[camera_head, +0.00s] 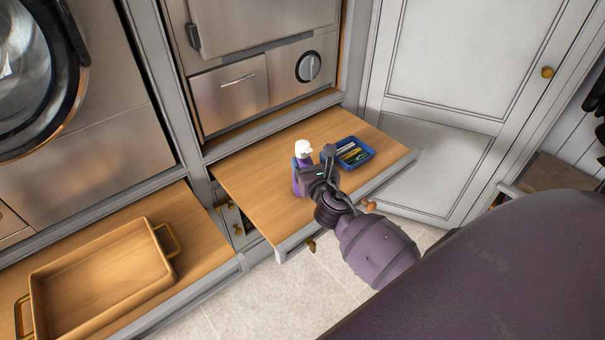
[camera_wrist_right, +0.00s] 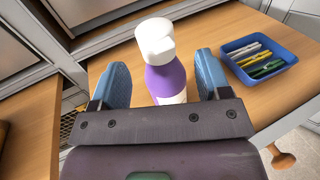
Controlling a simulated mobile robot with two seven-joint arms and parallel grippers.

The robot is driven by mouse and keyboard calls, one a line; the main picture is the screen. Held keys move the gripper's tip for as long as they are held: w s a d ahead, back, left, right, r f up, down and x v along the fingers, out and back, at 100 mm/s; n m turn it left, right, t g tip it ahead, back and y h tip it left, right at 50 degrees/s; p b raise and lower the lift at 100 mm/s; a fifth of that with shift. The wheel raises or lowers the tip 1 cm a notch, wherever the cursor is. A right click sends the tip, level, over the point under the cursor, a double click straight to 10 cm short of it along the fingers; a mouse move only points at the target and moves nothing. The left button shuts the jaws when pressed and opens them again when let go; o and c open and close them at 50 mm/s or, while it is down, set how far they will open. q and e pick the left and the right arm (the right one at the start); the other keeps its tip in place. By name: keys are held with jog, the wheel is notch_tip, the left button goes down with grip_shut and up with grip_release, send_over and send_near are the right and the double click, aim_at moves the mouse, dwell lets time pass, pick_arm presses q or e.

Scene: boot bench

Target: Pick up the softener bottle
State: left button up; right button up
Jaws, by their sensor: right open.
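The softener bottle is purple with a white cap (camera_head: 303,147) and stands upright on the pulled-out wooden shelf (camera_head: 252,172). In the right wrist view the bottle (camera_wrist_right: 167,80) is between the two blue fingers of my right gripper (camera_wrist_right: 164,82), with a visible gap on each side. My right gripper also shows in the head view (camera_head: 311,170), close against the bottle and partly hiding it. It is open. The bottle's lower part is hidden behind the gripper body in the wrist view. My left gripper is in neither view.
A wooden tray with handles (camera_head: 36,273) stands on the lower-left shelf. A steel appliance (camera_head: 229,92) rises behind the pulled-out shelf. The shelf's left part is clear.

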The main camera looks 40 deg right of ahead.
aim_at(305, 154)
jog(key=shift+x, duration=2.6)
jog(key=shift+a+r, duration=0.15)
grip_shut()
